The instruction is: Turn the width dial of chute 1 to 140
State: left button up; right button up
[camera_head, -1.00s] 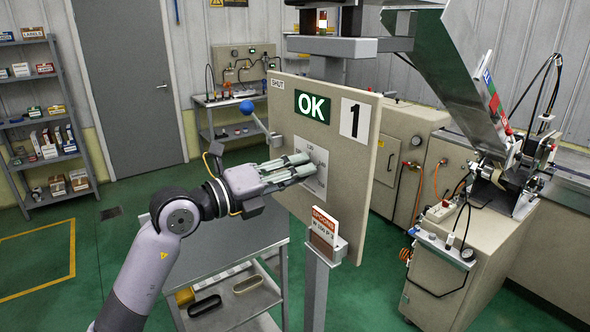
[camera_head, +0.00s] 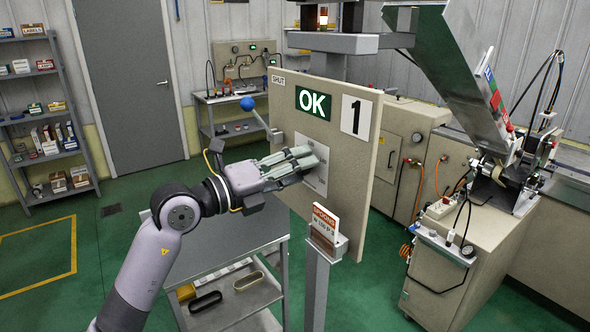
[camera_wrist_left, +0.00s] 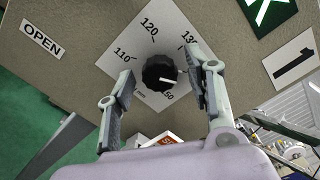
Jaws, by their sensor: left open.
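The width dial is a black knob (camera_wrist_left: 158,72) with a white pointer line, on a white scale plate (camera_wrist_left: 150,35) marked 110, 120, 130 and, partly hidden, a number ending in 50. The pointer line points right in the left wrist view, between 130 and that partly hidden number. A finger covers the scale there. My left gripper (camera_wrist_left: 165,72) is open, one finger on each side of the knob; I cannot tell whether either touches it. In the head view, the left gripper (camera_head: 310,160) is at the plate on the upright panel (camera_head: 345,165) marked 1, and hides the knob.
The panel has a green OK sign (camera_head: 313,103) and a blue-ball lever (camera_head: 248,104) at its left edge. A post with a small SPOONS card box (camera_head: 324,228) stands in front. A grey cart (camera_head: 225,255) is below the arm. A machine (camera_head: 455,250) stands right.

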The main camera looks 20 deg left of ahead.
pick_arm(q)
jog(key=v, duration=1.2)
